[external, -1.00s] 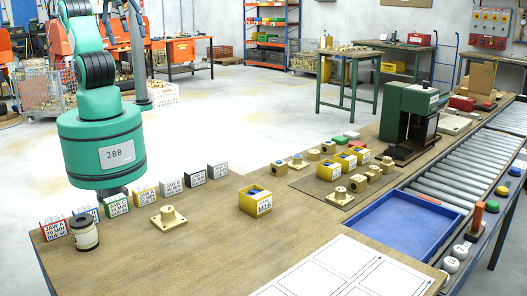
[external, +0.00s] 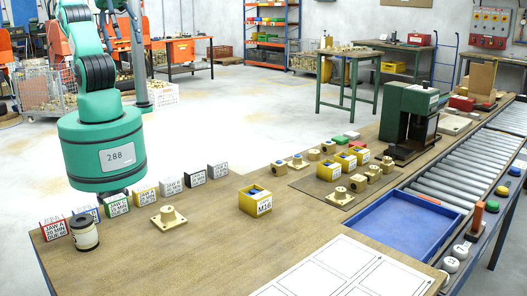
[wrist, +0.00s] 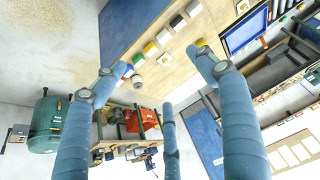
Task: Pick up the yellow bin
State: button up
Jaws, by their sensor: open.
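A yellow bin marked M16 (external: 257,201) with blue inside stands upright on the wooden bench in the external view, right of a brass flanged part (external: 169,216). Smaller yellow bins (external: 345,161) stand farther back among brass parts. My gripper (wrist: 155,76) shows in the wrist view as three blue fingers, spread apart with nothing between them. In the external view my green wrist housing hangs over the bench's left end, left of the M16 bin and apart from it; the fingers are mostly hidden there. I cannot clearly pick out the bin in the wrist view.
A row of label cards (external: 117,205) stands along the bench's back left edge, with a dark-capped jar (external: 84,232) near it. A blue tray (external: 408,226), a green press (external: 408,112) and a roller conveyor (external: 450,182) lie to the right. The bench around the M16 bin is clear.

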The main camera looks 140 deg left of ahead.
jog(key=shift+o, duration=0.7)
jog(key=shift+w+r, duration=0.1)
jog(key=shift+r, duration=0.05)
jog(key=w+a+r+n+g+p, duration=0.1)
jog(key=w+a+n, duration=0.15)
jog(key=w, duration=0.35)
jog(key=w+a+r+n, duration=0.1)
jog(key=w+a+r, duration=0.15)
jog(key=w, duration=0.35)
jog(key=w+a+n+g+p, duration=0.1)
jog(key=w+a+n, duration=0.1)
jog(key=w+a, duration=0.3)
jog(key=w+a+f+n+g+p, duration=0.15)
jog(key=w+a+f+n, duration=0.3)
jog(key=w+a, duration=0.9)
jog(key=w+a+f+n+g+p, duration=0.1)
jog(key=w+a+f+n, duration=0.1)
jog(key=w+a+f, duration=0.45)
jog(key=w+a+f+n+p, duration=0.15)
jog(key=w+a+f, duration=0.25)
jog(key=a+f, duration=0.45)
jog(key=a+f+n+g+p, duration=0.1)
jog(key=a+f+n, duration=0.3)
jog(key=a+f, duration=1.1)
notch_tip(320, 180, down, 2)
jog(key=shift+s+f, duration=0.2)
